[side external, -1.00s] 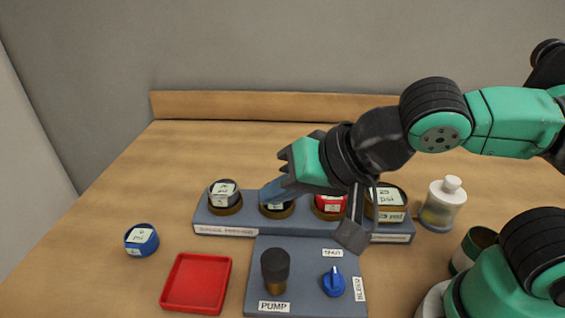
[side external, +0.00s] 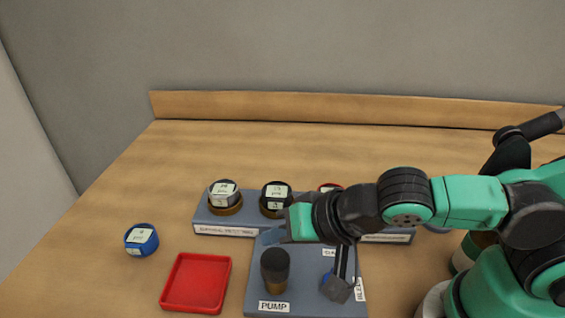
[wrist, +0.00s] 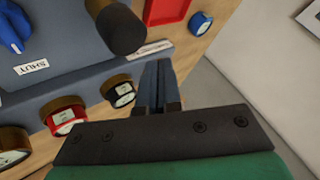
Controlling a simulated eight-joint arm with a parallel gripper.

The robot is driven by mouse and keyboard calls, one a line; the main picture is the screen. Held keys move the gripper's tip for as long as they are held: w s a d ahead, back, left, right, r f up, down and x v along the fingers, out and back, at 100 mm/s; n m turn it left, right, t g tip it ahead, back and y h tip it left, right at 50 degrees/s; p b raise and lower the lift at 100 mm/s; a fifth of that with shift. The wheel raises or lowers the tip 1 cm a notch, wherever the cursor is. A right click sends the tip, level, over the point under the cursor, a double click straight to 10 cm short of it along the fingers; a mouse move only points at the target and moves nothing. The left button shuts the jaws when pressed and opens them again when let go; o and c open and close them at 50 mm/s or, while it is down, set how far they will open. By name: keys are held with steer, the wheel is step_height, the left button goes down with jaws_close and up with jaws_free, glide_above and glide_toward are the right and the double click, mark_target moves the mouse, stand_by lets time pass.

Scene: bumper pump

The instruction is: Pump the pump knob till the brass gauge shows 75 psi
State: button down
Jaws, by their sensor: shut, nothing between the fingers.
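The pump knob (side external: 275,264) is a dark upright cylinder on a brass stem, on the blue-grey plate behind the PUMP label. It also shows in the wrist view (wrist: 121,28). My gripper (side external: 270,237) is shut and empty, above the plate just behind the knob, apart from it as far as I can tell. In the wrist view its closed fingers (wrist: 157,75) point toward the plate, to the right of the knob. The brass gauge (wrist: 12,146) is partly cut off at the wrist view's left edge, its reading illegible. My arm hides it in the side view.
A blue bleed knob (wrist: 10,32) sits beside the pump, near a SHUT label. Black (side external: 276,200), silver-faced (side external: 225,197) and red (wrist: 64,115) gauges stand in the row behind. A red tray (side external: 196,283) and a loose blue gauge (side external: 142,240) lie to the left.

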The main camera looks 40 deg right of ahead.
mark_target(275, 259)
steer(key=shift+f, duration=0.75)
stand_by(1.6)
steer(key=shift+f, duration=0.4)
steer(key=shift+s+d+f, duration=0.1)
steer(key=shift+s+f, duration=0.05)
steer(key=shift+f, duration=0.85)
stand_by(1.1)
steer(key=shift+r, duration=2.5)
